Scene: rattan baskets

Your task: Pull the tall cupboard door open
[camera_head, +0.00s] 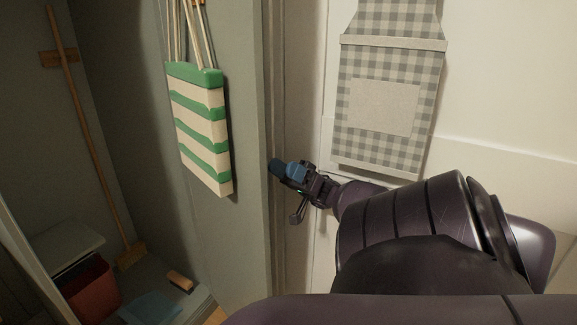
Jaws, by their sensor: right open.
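The tall cupboard stands open at the left, and I see into its dark grey inside. A grey upright panel (245,235) at its right side, which looks like the swung-open door, carries a green and cream striped bag (203,130). My right gripper (285,171), with blue fingertips, is open at the panel's right-hand edge, in front of the wall side. I cannot tell whether it touches the panel. No door handle is clearly visible. My left gripper is not in view.
A broom (90,150) leans inside the cupboard. A red bucket (92,290), a blue dustpan (150,308) and a brush (180,281) are low down inside. A grey checked apron (388,90) hangs on the white wall at the right. My right arm covers the lower right.

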